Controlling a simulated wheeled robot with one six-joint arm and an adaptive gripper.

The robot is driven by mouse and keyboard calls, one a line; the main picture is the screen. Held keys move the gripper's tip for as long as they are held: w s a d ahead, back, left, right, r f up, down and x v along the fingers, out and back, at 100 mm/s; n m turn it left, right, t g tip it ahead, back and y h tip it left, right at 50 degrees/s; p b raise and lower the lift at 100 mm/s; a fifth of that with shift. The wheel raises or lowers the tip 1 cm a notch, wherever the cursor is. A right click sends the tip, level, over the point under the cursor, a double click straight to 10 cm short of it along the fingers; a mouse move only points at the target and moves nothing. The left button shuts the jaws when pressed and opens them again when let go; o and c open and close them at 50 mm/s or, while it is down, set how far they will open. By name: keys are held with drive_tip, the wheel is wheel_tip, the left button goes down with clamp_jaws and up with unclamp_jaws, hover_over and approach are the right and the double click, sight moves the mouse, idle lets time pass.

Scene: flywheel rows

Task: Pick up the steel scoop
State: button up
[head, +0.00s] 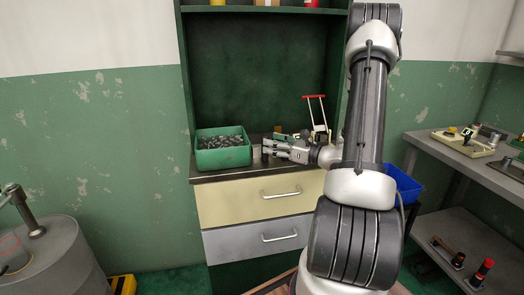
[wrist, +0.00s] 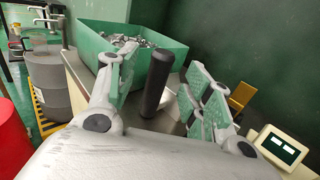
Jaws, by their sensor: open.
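A dark cylindrical handle (wrist: 155,88) stands between my gripper's fingers in the wrist view, close to the green bin. It may be the steel scoop's grip; I cannot make out a scoop bowl. My gripper (wrist: 160,75) is open, with one finger on each side of the handle and a visible gap to the right finger. In the head view my gripper (head: 267,148) reaches left, low over the cabinet top, just right of the green bin. The scoop cannot be told apart there.
The green bin (head: 223,158) of small metal parts stands on the cabinet top (head: 232,172). A scale-like device with a display (wrist: 282,147) is at the right. A red-handled item (head: 314,97) stands behind my wrist. A blue bin (head: 404,184) is further right.

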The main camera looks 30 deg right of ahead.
sight(265, 155)
drive_tip(key=x, duration=0.4)
clamp_jaws()
